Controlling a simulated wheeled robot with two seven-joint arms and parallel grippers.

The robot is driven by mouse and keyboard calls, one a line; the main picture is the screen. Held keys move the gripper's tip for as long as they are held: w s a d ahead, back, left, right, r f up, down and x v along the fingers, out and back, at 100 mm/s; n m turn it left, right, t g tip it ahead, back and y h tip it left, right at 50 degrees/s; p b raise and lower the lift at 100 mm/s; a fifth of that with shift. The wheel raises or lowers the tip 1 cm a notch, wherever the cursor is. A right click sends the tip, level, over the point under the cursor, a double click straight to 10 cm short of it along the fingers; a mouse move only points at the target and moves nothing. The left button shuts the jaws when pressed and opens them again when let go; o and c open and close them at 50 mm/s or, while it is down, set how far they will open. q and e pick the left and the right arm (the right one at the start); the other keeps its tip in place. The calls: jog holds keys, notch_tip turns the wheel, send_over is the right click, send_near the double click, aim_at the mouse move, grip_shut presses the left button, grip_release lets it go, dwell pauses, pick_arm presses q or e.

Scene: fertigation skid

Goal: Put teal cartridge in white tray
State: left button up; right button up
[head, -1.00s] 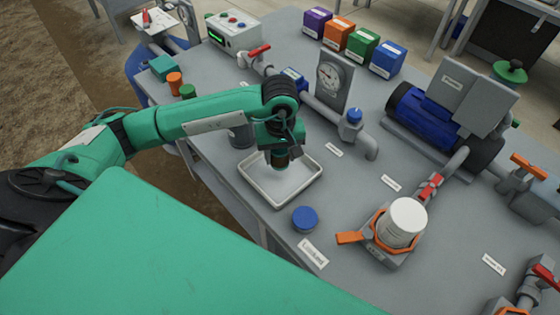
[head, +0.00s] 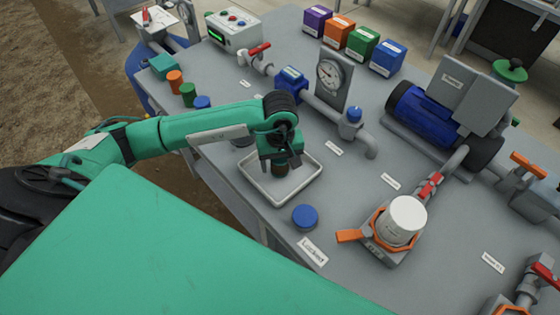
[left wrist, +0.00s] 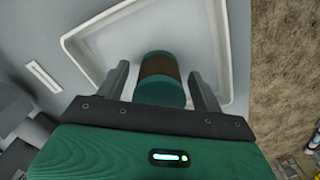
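The teal cartridge, with a brown band around its middle, shows in the left wrist view (left wrist: 160,80) and partly in the head view (head: 281,170). It is inside the white tray (head: 301,187), whose rim also shows in the left wrist view (left wrist: 238,62). My left gripper (head: 281,163) is over the tray, pointing down. In the left wrist view its two fingers (left wrist: 162,88) stand on either side of the cartridge, with a visible gap on each side, so it is open. Whether the cartridge touches the tray floor is hard to tell. My right gripper is not in view.
A blue round cap (head: 305,217) lies just in front of the tray. A white container (head: 404,222) stands in an orange-handled holder to the right. A pressure gauge panel (head: 333,77) and pipework stand behind the tray. Several coloured boxes (head: 362,48) line the back.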

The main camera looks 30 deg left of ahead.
pick_arm(q)
jog(key=shift+r, duration=0.3)
notch_tip(320, 180, up, 3)
jog(key=shift+f, duration=0.15)
notch_tip(320, 180, up, 8)
jog(key=shift+f+b, duration=0.2)
jog(key=shift+b, duration=0.6)
jog(key=shift+r, duration=0.7)
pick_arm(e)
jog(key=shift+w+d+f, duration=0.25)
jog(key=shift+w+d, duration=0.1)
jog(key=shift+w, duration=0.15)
